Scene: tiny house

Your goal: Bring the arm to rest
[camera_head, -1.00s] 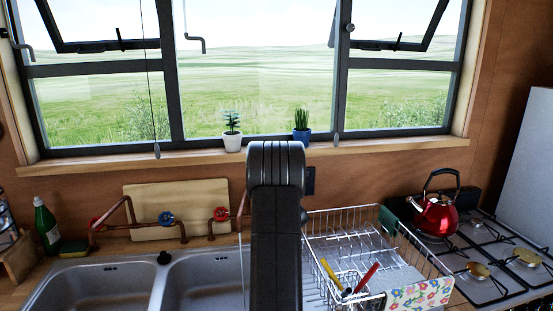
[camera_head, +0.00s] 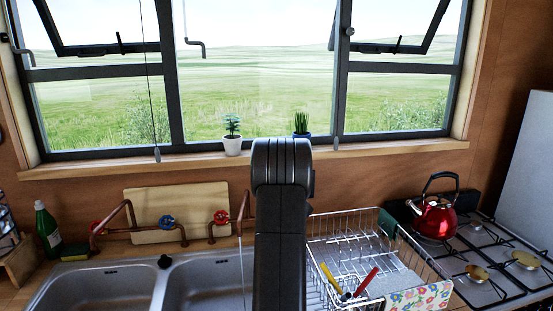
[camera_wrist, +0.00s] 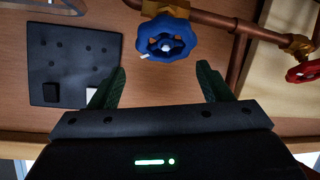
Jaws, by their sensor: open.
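My arm (camera_head: 281,215) rises in the middle of the head view, in front of the counter between the sink and the dish rack. My gripper (camera_wrist: 160,85) shows only in the wrist view. Its two green-padded fingers stand wide apart with nothing between them. A blue tap handle (camera_wrist: 166,38) on a copper pipe (camera_wrist: 212,20) shows beyond the fingertips. I cannot tell how far off it is. In the head view, my arm hides the gripper.
A double sink (camera_head: 108,288) is at left, with a green bottle (camera_head: 47,230) behind it. The dish rack (camera_head: 350,240) is just right of my arm. A red kettle (camera_head: 434,218) stands on the stove (camera_head: 505,285). Potted plants (camera_head: 232,143) line the windowsill.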

